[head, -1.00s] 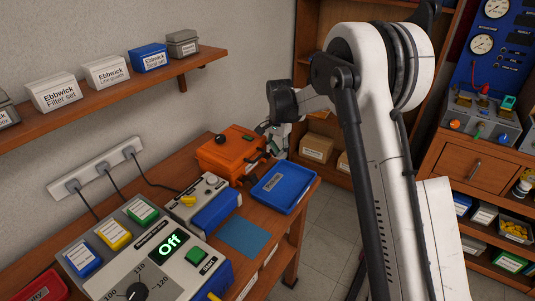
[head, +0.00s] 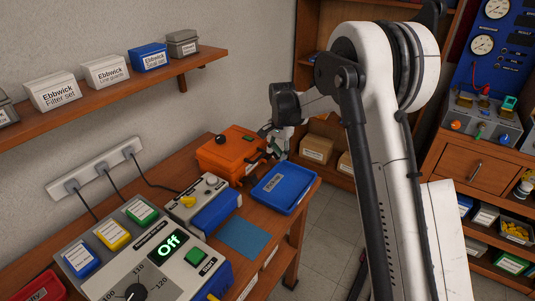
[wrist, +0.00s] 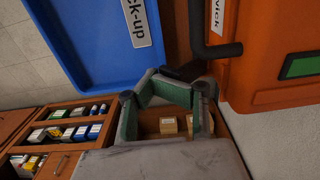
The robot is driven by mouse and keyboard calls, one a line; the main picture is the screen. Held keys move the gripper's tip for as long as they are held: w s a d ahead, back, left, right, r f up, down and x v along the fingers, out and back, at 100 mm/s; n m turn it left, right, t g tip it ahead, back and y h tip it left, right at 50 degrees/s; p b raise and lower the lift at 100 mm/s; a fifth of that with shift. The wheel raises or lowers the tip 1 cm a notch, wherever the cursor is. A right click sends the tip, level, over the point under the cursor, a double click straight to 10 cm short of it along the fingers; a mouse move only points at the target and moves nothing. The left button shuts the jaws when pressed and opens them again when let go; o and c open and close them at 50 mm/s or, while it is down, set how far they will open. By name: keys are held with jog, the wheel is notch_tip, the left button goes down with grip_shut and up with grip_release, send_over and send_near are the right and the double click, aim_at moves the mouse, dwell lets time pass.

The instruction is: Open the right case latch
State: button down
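The orange case (head: 226,152) stands closed at the back of the bench; its front side also fills the right of the wrist view (wrist: 275,78). A black handle (wrist: 219,50) projects from that side. A small dark part (wrist: 184,73), perhaps the right latch, lies beside the handle, close to my fingertips; I cannot tell whether they touch. My gripper (wrist: 156,80) has green pads, and its fingers close into a ring with the tips together and nothing visible held. In the head view my gripper (head: 270,149) is small, at the case's right front, and partly blends with dark case parts.
A blue tray (head: 296,199) lies just right of the case, and also beside my gripper in the wrist view (wrist: 85,30). A grey and blue device (head: 188,203) stands in front of the case. A wall shelf (head: 120,88) is above. Open floor lies right of the bench.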

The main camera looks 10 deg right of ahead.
jog(key=shift+s+d, duration=0.1)
jog(key=shift+s+d+r+b, duration=0.1)
jog(key=shift+s+d+b, duration=0.1)
jog(key=shift+s+d, duration=0.55)
jog(key=shift+s+d+r+b, duration=0.1)
jog(key=shift+s+d+b, duration=0.1)
jog(key=shift+s+d, duration=0.55)
notch_tip(320, 180, up, 9)
jog(key=p, duration=0.3)
jog(key=shift+w, duration=0.25)
jog(key=shift+d, duration=0.1)
jog(key=shift+s, duration=0.1)
